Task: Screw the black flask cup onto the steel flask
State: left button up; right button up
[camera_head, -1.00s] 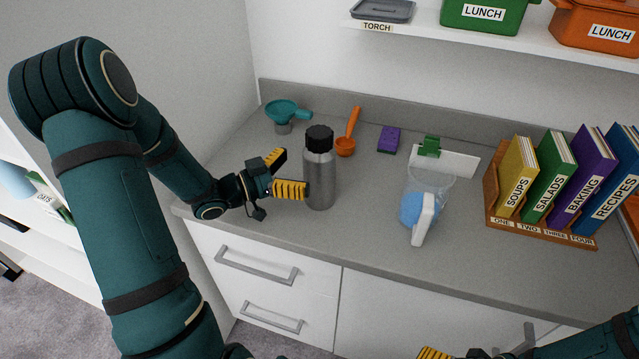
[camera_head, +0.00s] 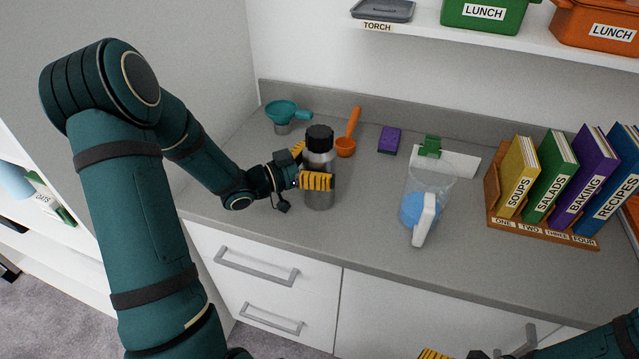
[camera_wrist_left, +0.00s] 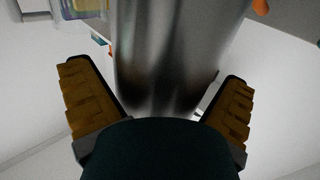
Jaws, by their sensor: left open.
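The steel flask (camera_head: 319,196) stands upright on the grey counter, with the black flask cup (camera_head: 319,138) sitting on its top. I cannot tell how tightly the cup is seated. My left gripper (camera_head: 314,168) is around the flask's body below the cup, one yellow finger in front and one behind. In the left wrist view the flask (camera_wrist_left: 175,55) stands between the two open fingers (camera_wrist_left: 160,105), with a gap visible at each side. My right gripper (camera_head: 450,354) shows only in part at the bottom edge; its fingertips are mostly cut off.
A teal funnel (camera_head: 281,112), an orange scoop (camera_head: 346,146) and a purple sponge (camera_head: 389,139) lie behind the flask. Counter in front of the flask is clear.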

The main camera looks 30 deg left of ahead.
aim_at(320, 131)
pick_arm(q)
jog(key=shift+c, duration=0.3)
jog(key=c, duration=1.1)
jog(key=shift+c, duration=0.2)
jog(key=shift+r, duration=0.1)
notch_tip(320, 131, up, 10)
jog(key=shift+p, duration=1.15)
jog(key=o, duration=0.4)
jog(key=c, duration=0.4)
